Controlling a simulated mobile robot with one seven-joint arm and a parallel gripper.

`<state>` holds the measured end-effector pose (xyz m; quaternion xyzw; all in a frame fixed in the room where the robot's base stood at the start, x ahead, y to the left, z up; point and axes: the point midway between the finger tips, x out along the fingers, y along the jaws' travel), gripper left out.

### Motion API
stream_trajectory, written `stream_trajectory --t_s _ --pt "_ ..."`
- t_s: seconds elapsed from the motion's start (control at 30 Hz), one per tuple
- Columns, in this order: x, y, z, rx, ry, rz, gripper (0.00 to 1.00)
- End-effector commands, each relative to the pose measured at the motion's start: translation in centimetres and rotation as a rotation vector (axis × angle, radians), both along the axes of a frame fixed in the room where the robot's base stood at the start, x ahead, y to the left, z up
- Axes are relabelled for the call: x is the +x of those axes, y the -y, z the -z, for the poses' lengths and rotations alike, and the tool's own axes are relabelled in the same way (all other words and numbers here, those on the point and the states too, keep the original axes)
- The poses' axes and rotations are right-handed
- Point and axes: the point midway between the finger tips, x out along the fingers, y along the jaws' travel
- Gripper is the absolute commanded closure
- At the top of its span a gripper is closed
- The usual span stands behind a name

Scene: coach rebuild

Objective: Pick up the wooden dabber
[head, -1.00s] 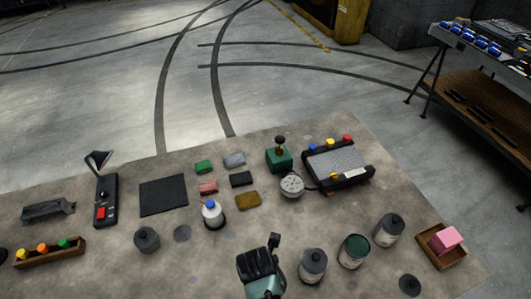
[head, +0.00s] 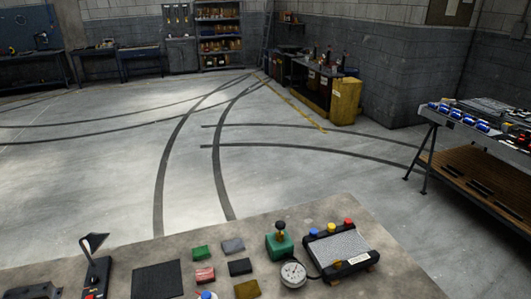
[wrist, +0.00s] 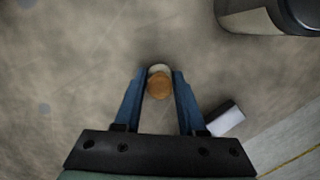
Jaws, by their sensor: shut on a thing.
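The wooden dabber (wrist: 159,86) shows in the wrist view as a round, orange-brown wooden end with a pale part beyond it. My gripper (wrist: 160,74) has its two blue fingers on either side of it, shut on it near the fingertips. Most of the dabber's length is hidden, as I see it end-on. I cannot tell how high it is above the tabletop (wrist: 70,75). The head view shows neither my gripper nor the dabber.
In the wrist view a metal can (wrist: 245,18) stands top right, and a small white-topped block (wrist: 226,120) lies right of my fingers. The table edge is lower right. The head view shows a green box (head: 280,246) and a black-framed pad (head: 340,250).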

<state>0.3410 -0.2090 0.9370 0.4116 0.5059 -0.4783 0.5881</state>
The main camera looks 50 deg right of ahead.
Motion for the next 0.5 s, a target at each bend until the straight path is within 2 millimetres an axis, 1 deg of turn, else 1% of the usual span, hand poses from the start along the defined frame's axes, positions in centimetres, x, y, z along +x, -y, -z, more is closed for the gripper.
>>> stream_trajectory --t_s 0.17,0.27,0.37,0.5 --pt "0.0 0.0 -0.1 -0.001 0.001 0.000 1.00" --pt "0.1 0.1 -0.8 -0.002 0.002 0.000 1.00" --pt "0.1 0.1 -2.1 -0.002 0.004 0.001 1.00" --pt "0.1 0.1 -4.7 -0.002 0.005 0.000 1.00"
